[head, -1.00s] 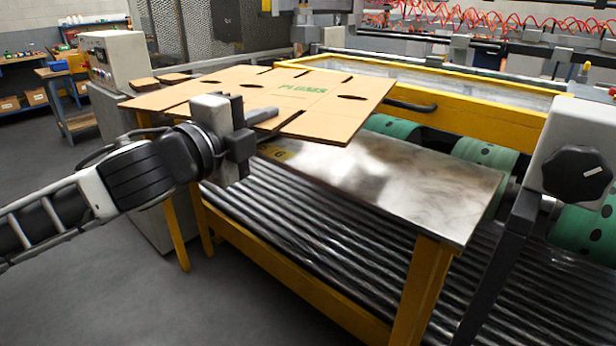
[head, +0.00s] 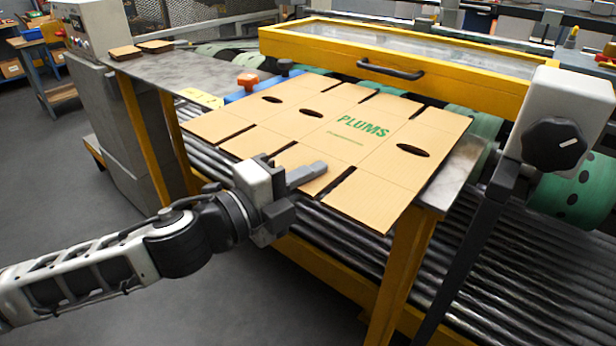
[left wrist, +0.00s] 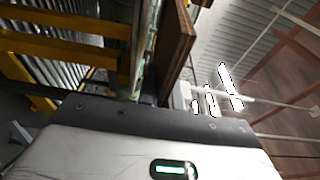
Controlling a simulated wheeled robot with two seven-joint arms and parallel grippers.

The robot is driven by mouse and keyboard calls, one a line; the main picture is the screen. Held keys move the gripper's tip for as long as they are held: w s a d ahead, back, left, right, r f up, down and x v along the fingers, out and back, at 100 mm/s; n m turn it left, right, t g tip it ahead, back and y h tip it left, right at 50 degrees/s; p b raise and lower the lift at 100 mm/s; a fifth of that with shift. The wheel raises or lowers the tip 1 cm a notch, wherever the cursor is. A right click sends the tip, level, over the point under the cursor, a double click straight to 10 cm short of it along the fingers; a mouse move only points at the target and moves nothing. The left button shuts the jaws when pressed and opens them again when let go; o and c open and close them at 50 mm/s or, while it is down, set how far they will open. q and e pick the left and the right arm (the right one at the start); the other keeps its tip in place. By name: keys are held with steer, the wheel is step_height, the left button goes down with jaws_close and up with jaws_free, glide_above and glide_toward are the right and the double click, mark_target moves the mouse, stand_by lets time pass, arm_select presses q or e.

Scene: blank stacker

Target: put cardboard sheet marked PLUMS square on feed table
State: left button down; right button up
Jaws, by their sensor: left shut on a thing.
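The cardboard sheet marked PLUMS (head: 395,160) is a flat tan blank with slots, oval holes and green print. In the head view it lies over the metal feed table (head: 455,180), covering most of its right part and overhanging the front edge. Whether it rests on the table or is just above it, I cannot tell. My left gripper (head: 300,178) is shut on the sheet's near edge. In the left wrist view a brown board edge (left wrist: 178,45) shows beside the gripper body. My right gripper is not in view.
Small cardboard pieces (head: 125,52) lie at the table's far left. A yellow frame (head: 400,65) with a black handle borders the back. A grey post with a black knob (head: 553,146) stands at right. Rollers (head: 470,290) run below.

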arm_select(q)
steer(key=w+d+f+b, duration=0.2)
steer(key=w, duration=0.1)
steer(key=shift+f, duration=0.2)
steer(key=shift+w+d+f+b, duration=0.15)
steer(key=shift+w+d+b, duration=0.1)
steer(key=shift+d+b, duration=0.05)
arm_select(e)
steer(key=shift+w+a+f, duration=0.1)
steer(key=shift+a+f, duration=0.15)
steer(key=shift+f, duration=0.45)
arm_select(q)
steer(key=shift+f, duration=0.35)
steer(key=c, duration=0.6)
jaws_free()
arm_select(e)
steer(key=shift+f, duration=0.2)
arm_select(q)
steer(key=shift+s+a, duration=0.1)
